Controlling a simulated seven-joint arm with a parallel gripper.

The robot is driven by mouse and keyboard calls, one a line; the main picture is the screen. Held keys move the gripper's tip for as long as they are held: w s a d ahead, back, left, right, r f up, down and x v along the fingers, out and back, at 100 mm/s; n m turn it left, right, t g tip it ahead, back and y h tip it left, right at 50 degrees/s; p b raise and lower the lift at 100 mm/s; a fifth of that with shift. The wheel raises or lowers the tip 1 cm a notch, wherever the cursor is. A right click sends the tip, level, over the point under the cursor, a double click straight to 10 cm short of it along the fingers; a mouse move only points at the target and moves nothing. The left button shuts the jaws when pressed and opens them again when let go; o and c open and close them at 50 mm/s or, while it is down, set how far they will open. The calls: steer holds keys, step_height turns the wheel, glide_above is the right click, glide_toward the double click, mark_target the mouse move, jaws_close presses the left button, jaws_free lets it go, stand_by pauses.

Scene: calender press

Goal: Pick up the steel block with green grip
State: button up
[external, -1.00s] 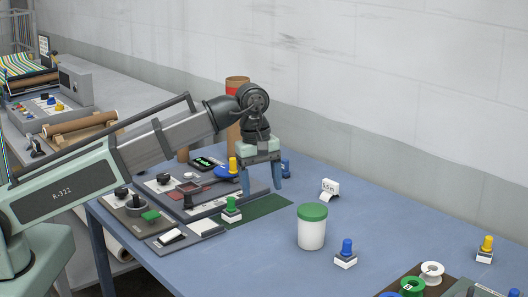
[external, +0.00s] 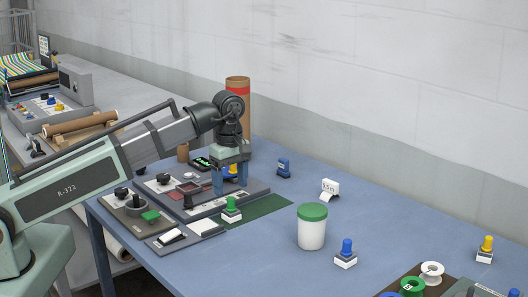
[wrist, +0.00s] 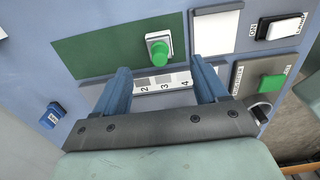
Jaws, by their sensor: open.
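The steel block with green grip (external: 231,209) stands upright at the near left end of a flat green mat (external: 262,208). In the wrist view the block (wrist: 159,48) shows a round green grip on a pale square base, just beyond the fingertips and roughly centred between them. My gripper (external: 231,185) is open and empty, with its blue fingers pointing down. In the external view it hangs above the grey panel, behind the block. In the wrist view the fingers (wrist: 162,72) frame a numbered strip.
A grey panel (external: 257,187) with knobs and switches lies left of the block. A white jar with a green lid (external: 312,230) stands to its right. Blue-gripped (external: 346,250) and yellow-gripped (external: 485,246) blocks stand farther right. A tall brown tube (external: 240,95) stands behind my gripper.

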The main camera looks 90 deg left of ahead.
mark_target(231, 198)
steer(key=shift+f, duration=3.65)
steer(key=shift+c, duration=0.4)
steer(key=c, duration=1.1)
steer(key=shift+r, duration=0.1)
